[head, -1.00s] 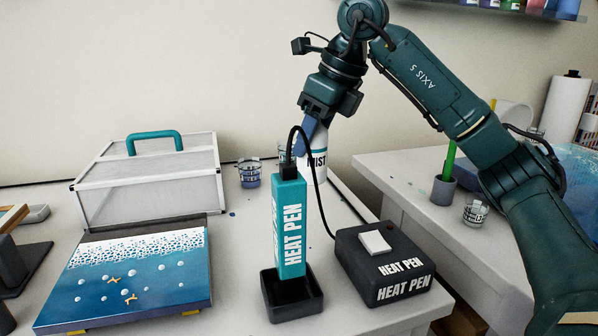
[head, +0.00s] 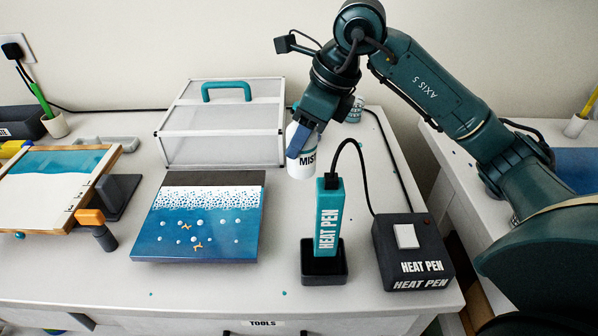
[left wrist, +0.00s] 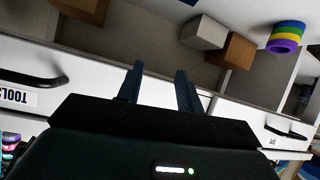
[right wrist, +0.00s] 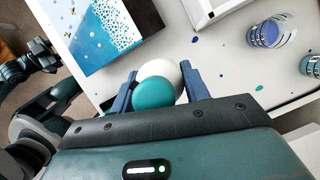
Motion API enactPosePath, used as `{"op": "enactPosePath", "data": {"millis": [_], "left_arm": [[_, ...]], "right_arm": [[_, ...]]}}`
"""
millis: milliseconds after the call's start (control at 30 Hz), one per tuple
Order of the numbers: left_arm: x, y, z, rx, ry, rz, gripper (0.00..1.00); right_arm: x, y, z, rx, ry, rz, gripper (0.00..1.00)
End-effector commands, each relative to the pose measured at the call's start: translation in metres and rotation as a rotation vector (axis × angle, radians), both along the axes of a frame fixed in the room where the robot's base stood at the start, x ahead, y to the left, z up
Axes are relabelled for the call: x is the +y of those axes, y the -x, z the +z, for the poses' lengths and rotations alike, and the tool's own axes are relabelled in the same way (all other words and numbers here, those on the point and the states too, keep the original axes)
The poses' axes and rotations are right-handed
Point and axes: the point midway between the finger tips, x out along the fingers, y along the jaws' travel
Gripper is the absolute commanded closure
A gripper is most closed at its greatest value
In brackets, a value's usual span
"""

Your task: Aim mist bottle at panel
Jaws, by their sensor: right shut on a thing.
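The mist bottle (head: 302,158) is white with a "MIST" label, held in the air behind and slightly left of the heat pen. My right gripper (head: 299,141) is shut on it. In the right wrist view, the bottle's teal top (right wrist: 153,93) and white part sit between the fingers (right wrist: 163,88). The panel (head: 203,225), blue with a white foam band and small orange shapes, lies left of the bottle. It also shows in the right wrist view (right wrist: 75,45). My left gripper (left wrist: 158,80) is open and empty over drawers in the left wrist view.
The teal heat pen (head: 328,215) stands in a black holder (head: 325,268), cabled to its black box (head: 412,245). A clear case (head: 225,120) with a teal handle stands behind the panel. A wood-framed tray (head: 40,195) and an orange-topped tool (head: 92,218) are at left.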

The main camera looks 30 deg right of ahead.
Motion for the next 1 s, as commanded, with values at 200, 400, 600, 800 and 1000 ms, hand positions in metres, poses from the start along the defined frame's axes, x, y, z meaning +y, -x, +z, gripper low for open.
{"op": "enactPosePath", "data": {"millis": [200,400,600,800,1000], "left_arm": [[0.000,0.000,0.000,-0.001,0.001,0.001,0.64],[0.000,0.000,0.000,-0.001,0.001,0.001,0.64],[0.000,0.000,0.000,-0.001,0.000,0.000,0.64],[0.000,0.000,0.000,-0.002,0.001,0.000,0.64],[0.000,0.000,-0.003,0.000,0.006,0.001,0.64]], "right_arm": [[0.000,0.000,-0.028,-0.001,0.000,-0.001,0.84],[0.000,0.000,-0.056,0.003,0.000,-0.002,0.84],[0.000,0.000,-0.071,-0.002,0.001,-0.001,0.84],[0.000,-0.001,-0.070,-0.003,0.000,-0.001,0.84],[-0.001,0.000,-0.074,0.000,0.000,-0.001,0.49]]}}
